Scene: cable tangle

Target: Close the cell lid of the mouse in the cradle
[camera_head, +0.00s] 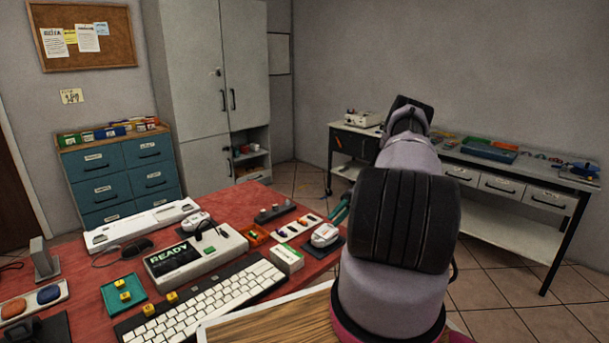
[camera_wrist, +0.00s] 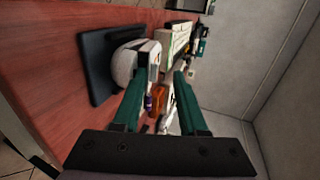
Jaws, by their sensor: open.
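A white and grey mouse (camera_head: 325,235) sits on a dark cradle (camera_head: 336,245) at the right end of the red table in the head view. In the wrist view the mouse (camera_wrist: 124,62) shows its rounded shell, with a paler, boxier side facing my fingers, and the dark cradle (camera_wrist: 92,58) lies behind it. Whether its cell lid is raised or down is unclear. My gripper (camera_wrist: 160,77) is open and empty, its green fingers apart, the left fingertip close to the mouse; contact cannot be told. In the head view my arm hides most of the gripper.
A white holder with coloured cells (camera_head: 297,227), an orange tray (camera_head: 256,235), a green-white box (camera_head: 287,260) and a console reading READY (camera_head: 190,255) stand left of the cradle. Another mouse (camera_head: 194,221) lies farther back. A keyboard (camera_head: 205,305) lies in front.

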